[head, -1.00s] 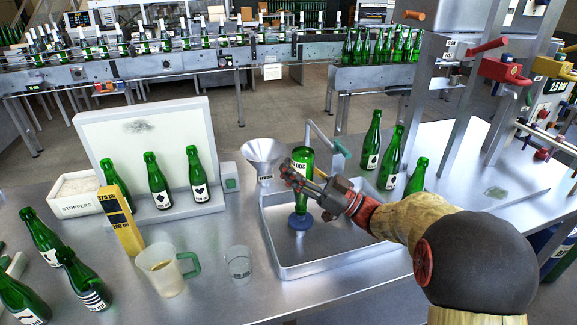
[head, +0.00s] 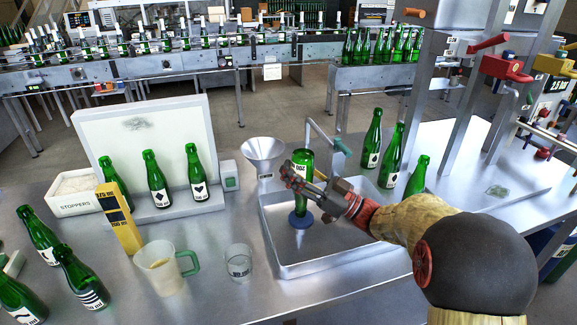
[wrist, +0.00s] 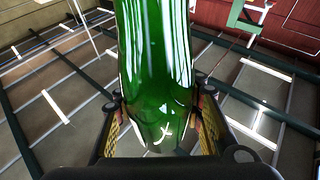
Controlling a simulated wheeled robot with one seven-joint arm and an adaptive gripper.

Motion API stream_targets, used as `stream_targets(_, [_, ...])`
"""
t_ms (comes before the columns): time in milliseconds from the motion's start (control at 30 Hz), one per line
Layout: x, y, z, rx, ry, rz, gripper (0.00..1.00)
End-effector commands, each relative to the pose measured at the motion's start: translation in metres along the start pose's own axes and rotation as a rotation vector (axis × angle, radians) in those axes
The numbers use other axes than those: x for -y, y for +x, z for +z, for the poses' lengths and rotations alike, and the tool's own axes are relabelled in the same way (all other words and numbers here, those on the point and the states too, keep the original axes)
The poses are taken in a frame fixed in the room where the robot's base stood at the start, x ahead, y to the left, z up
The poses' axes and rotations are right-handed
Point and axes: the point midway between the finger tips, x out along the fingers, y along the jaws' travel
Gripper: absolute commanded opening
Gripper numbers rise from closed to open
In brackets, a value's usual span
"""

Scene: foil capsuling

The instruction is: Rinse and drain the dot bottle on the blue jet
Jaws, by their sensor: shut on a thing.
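A green bottle (head: 302,161) is upside down in my gripper (head: 306,183), base up and neck down. A small dark marking shows near its top, but I cannot read it as a dot. The blue jet (head: 301,220) stands in the metal sink tray, directly below the bottle. The neck reaches down to the jet; whether its mouth sits around the jet or just above it I cannot tell. In the wrist view the green bottle (wrist: 155,60) fills the middle, with gripper fingers closed on both sides of it.
The sink tray (head: 318,268) has a tap (head: 325,140) behind the bottle and a funnel (head: 264,152) at its left. Green bottles (head: 391,155) stand to the right. A jug (head: 165,272), a glass (head: 238,262) and a yellow block (head: 119,220) stand left.

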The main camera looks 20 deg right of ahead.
Motion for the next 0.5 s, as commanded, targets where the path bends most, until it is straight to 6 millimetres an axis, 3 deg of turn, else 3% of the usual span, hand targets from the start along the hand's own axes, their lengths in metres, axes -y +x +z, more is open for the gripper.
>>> stream_targets(500, [-0.0001, -0.0036, 0.0086, 0.000, 0.000, 0.000, 0.00])
